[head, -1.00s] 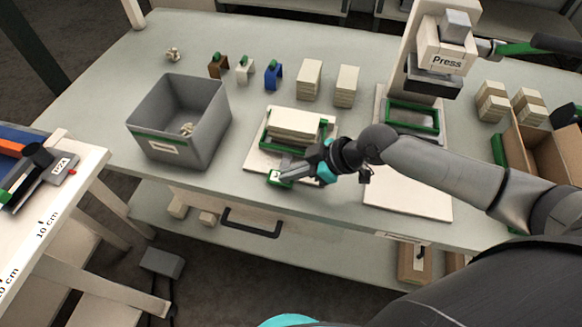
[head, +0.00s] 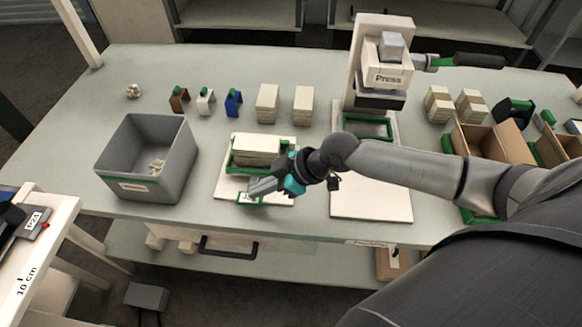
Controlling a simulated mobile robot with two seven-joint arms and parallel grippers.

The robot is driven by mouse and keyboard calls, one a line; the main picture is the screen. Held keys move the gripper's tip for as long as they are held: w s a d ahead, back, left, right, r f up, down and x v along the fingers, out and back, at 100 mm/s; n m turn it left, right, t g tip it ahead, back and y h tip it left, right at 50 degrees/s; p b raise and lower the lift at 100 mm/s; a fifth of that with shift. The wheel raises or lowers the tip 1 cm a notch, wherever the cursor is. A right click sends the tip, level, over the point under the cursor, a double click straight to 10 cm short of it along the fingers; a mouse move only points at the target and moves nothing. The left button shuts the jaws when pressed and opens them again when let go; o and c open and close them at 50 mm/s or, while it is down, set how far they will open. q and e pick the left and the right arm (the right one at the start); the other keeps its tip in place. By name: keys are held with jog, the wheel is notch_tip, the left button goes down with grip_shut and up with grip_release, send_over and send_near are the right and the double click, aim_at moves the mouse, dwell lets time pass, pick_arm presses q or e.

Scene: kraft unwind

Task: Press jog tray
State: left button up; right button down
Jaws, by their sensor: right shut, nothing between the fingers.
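The jog tray is a white board (head: 228,188) with a green frame (head: 232,160) around a stack of cream sheets (head: 257,149), on the bench left of the press. A small green-edged label (head: 247,198) is at its front edge. My right gripper (head: 252,192) is shut and empty, its fingertips low at the label. I cannot tell whether they touch it. The gripper and wrist hide the tray's front right part. The press (head: 382,75), marked "Press", stands behind on the right, with a green frame (head: 368,120) on its board. My left gripper is not in view.
A grey bin (head: 125,170) with scraps inside stands left of the tray. Several small coloured holders and two sheet stacks (head: 267,103) line the back. Open cardboard boxes (head: 488,146) stand at the right. My right arm crosses above the press board (head: 370,205).

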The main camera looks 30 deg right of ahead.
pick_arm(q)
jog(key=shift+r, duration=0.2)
pick_arm(e)
jog(key=v, duration=0.9)
jog(key=shift+s+a, duration=0.15)
jog(key=shift+s, duration=0.05)
dwell(0.4)
